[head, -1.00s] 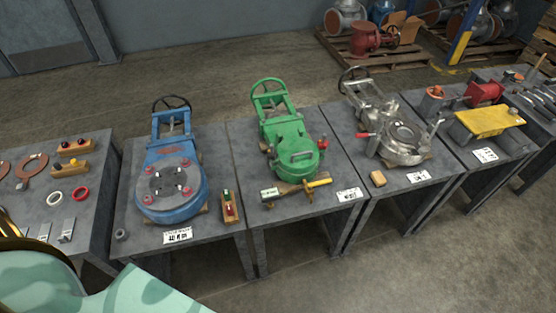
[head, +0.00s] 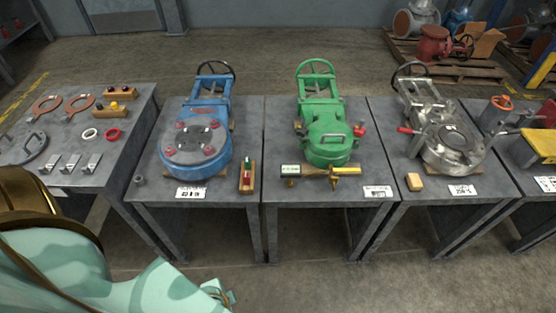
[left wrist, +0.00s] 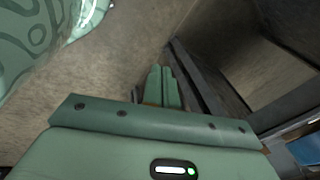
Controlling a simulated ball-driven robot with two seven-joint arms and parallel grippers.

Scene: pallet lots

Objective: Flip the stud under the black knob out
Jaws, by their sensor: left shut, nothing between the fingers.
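My left gripper (left wrist: 163,72) is shut and empty in the left wrist view, its two fingers together above the floor. In the head view my left arm comes in at the lower left, in front of the tables. On the left table, one wooden block (head: 119,92) carries small dark knobs. A third wooden block (head: 246,177), with red and green parts, lies beside the blue valve (head: 197,140). I cannot tell which stud sits under a black knob. My right gripper is not in view.
The green valve (head: 325,130) and silver valve (head: 452,147) stand on tables to the right. White and red rings (head: 112,134) and small metal plates (head: 71,163) lie on the left table. Floor (head: 330,285) in front is clear.

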